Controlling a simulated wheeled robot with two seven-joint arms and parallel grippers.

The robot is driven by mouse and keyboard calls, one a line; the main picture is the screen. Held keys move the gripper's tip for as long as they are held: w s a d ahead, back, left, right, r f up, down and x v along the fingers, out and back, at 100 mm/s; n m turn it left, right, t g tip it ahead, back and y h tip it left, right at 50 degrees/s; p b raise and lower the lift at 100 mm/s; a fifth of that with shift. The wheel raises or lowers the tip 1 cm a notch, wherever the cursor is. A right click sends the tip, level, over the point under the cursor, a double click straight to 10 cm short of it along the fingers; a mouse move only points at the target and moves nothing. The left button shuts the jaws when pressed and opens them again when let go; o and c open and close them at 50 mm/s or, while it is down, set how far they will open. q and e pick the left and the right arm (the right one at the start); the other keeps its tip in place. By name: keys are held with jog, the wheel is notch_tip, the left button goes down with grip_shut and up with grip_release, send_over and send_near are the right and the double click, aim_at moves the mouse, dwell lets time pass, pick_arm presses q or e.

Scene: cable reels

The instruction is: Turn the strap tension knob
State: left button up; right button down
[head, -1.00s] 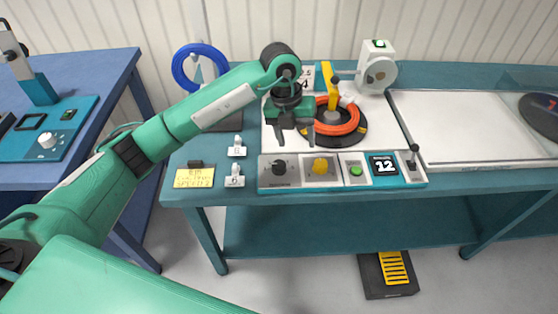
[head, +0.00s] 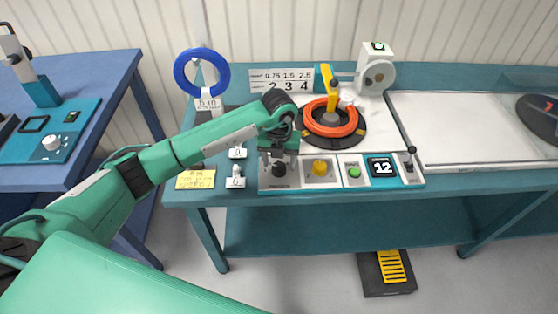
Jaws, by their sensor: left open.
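A control panel (head: 338,174) runs along the front edge of the teal bench. A black knob (head: 279,170) sits at its left end, with a small label too small to read. A yellow knob (head: 320,167) sits to its right. My left gripper (head: 278,168) is open and points down over the black knob, with a finger on either side of it. I cannot tell whether the fingers touch the knob. The gripper partly hides the knob and its plate. My right gripper is not in view.
Behind stands an orange coil (head: 330,118) on a black turntable.

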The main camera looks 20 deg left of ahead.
pick_arm(q)
jog(key=shift+f, duration=0.7)
jog(key=c, duration=1)
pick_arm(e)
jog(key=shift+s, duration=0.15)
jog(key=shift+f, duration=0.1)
